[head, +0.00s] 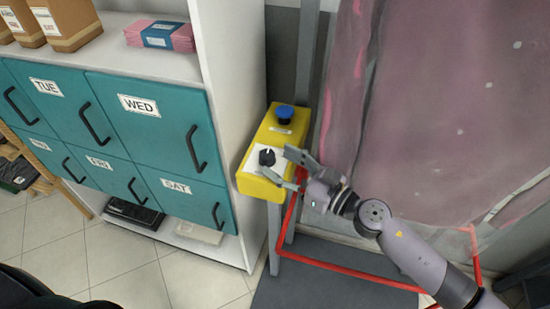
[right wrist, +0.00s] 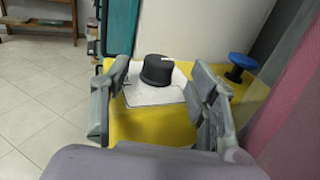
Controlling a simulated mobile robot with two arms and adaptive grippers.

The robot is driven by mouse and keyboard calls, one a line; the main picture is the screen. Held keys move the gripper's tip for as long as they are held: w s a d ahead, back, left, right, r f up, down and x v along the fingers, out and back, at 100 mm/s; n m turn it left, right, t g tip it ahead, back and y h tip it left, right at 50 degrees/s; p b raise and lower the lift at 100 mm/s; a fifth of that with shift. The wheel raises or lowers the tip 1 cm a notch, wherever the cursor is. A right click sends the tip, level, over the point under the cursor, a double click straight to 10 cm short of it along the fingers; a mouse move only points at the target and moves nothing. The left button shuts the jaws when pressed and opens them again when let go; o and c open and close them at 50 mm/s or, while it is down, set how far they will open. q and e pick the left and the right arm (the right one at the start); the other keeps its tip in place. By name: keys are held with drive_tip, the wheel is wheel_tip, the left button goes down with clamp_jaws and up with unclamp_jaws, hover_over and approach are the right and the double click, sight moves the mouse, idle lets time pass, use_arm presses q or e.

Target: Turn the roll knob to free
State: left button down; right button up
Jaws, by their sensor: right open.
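The black roll knob (head: 267,157) sits on a white plate on the yellow control box (head: 248,184). A pale mark shows on the knob's top. My right gripper (head: 282,168) is open at the box, its fingers near the knob. In the right wrist view the knob (right wrist: 157,70) stands between and beyond the two open fingers (right wrist: 160,100), with space visible on both sides. Whether a finger touches it cannot be told. The plate's lettering is too small to read. My left gripper does not show.
A blue push button (head: 284,112) stands behind the knob on the same box; it also shows in the right wrist view (right wrist: 243,62). Teal drawers (head: 160,130) in a white shelf stand left. A pinkish hanging sheet (head: 440,110) is at right. A red rail (head: 340,268) runs low.

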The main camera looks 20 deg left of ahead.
drive_tip(key=v, duration=0.9)
drive_tip(key=shift+d, duration=0.25)
drive_tip(key=shift+s, duration=0.1)
